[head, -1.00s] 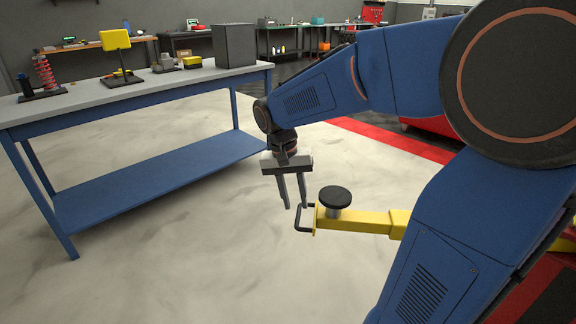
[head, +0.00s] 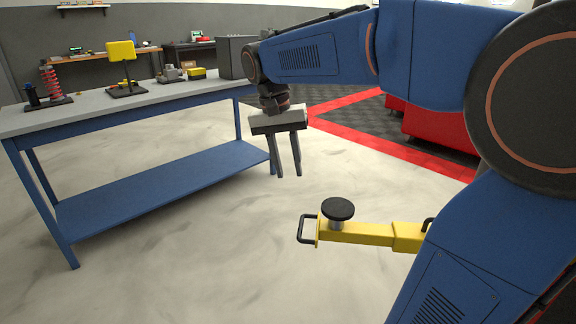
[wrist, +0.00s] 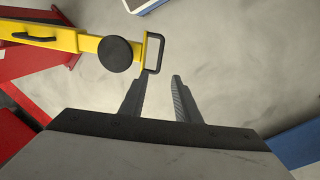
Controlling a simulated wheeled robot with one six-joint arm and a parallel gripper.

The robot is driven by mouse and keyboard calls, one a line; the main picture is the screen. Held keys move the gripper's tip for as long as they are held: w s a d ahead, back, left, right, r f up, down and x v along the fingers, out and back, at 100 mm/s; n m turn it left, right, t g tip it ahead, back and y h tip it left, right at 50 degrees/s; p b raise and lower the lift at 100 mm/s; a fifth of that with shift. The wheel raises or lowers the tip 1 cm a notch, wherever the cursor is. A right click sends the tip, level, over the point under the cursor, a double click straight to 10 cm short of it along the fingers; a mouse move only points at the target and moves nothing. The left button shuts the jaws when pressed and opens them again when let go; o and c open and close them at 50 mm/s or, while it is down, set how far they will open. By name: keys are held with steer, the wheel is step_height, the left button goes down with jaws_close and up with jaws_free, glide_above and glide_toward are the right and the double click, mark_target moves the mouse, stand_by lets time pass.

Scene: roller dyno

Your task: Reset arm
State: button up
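My gripper (head: 288,175) hangs fingers-down above the pale floor, at the end of my blue arm. Its two fingers are apart with nothing between them. In the wrist view my gripper (wrist: 163,78) also shows its fingers spread and empty. A yellow lift arm (head: 365,232) with a round black pad (head: 338,208) and a black end handle (head: 307,228) lies below and to the right of the fingers. In the wrist view the lift arm (wrist: 68,38) shows at the upper left, its handle (wrist: 154,52) near the left fingertip. I see no contact there.
A blue workbench (head: 150,110) with a lower shelf (head: 165,185) stands at the left. It bears a red spring (head: 52,83), a yellow block on a stand (head: 121,52) and a grey box (head: 236,58). Open floor (head: 200,260) lies between bench and lift arm.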

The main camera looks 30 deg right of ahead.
stand_by(0.4)
steer(key=s+f+n+t+y, duration=0.1)
steer(key=s+f+n+t, duration=0.2)
steer(key=s+f, duration=0.3)
steer(key=s+f+n+t, duration=0.3)
steer(key=s+f, duration=0.3)
steer(key=s, duration=0.7)
steer(key=shift+f+n+y, duration=0.2)
steer(key=shift+n+y, duration=0.2)
stand_by(0.5)
